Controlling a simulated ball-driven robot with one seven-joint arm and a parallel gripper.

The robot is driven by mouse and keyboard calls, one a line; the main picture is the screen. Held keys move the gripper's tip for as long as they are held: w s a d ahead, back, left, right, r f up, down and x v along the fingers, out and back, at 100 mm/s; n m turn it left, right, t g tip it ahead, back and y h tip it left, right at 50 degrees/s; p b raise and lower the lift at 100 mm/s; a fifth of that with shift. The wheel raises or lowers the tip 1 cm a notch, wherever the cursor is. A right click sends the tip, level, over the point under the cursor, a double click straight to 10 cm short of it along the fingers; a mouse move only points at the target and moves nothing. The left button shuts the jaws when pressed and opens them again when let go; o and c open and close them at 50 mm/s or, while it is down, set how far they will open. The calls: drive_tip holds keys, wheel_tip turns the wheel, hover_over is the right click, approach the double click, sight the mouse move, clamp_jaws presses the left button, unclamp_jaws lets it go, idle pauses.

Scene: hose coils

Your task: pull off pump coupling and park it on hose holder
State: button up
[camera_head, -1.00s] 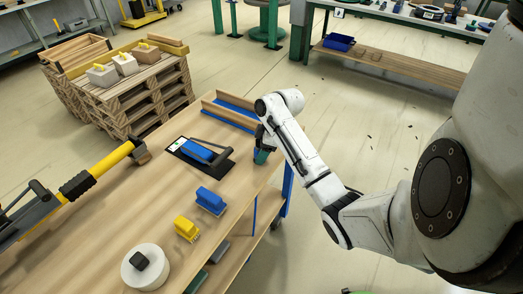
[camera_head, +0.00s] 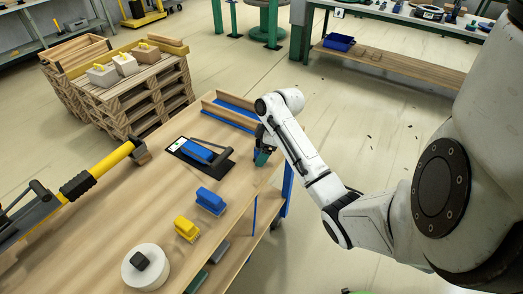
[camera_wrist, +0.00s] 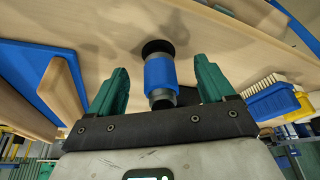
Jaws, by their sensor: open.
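In the wrist view, a grey cylinder with a wide blue sleeve (camera_wrist: 160,75) and a dark round base (camera_wrist: 157,48) stands out from the wooden surface; it looks like the coupling. My gripper (camera_wrist: 158,84) is open, with one green finger on each side of the sleeve and a visible gap on both sides. In the head view, my gripper (camera_head: 263,157) is low at the right edge of the wooden workbench (camera_head: 130,217), and the arm hides the coupling there. I cannot pick out the hose holder for sure.
A blue lever device on a black plate (camera_head: 180,148), a blue brush (camera_head: 211,200), a yellow brush (camera_head: 187,228) and a white round block (camera_head: 146,267) are on the bench. A yellow-black tool (camera_head: 85,184) lies at left. A pallet stack (camera_head: 130,100) stands behind; open floor is at right.

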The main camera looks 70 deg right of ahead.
drive_tip(key=shift+p+v, duration=2.05)
drive_tip(key=shift+v, duration=0.2)
drive_tip(key=shift+r, duration=0.1)
drive_tip(key=p+v, duration=0.1)
drive_tip(key=v, duration=0.9)
drive_tip(key=shift+r+p, duration=0.25)
drive_tip(key=shift+p, duration=0.1)
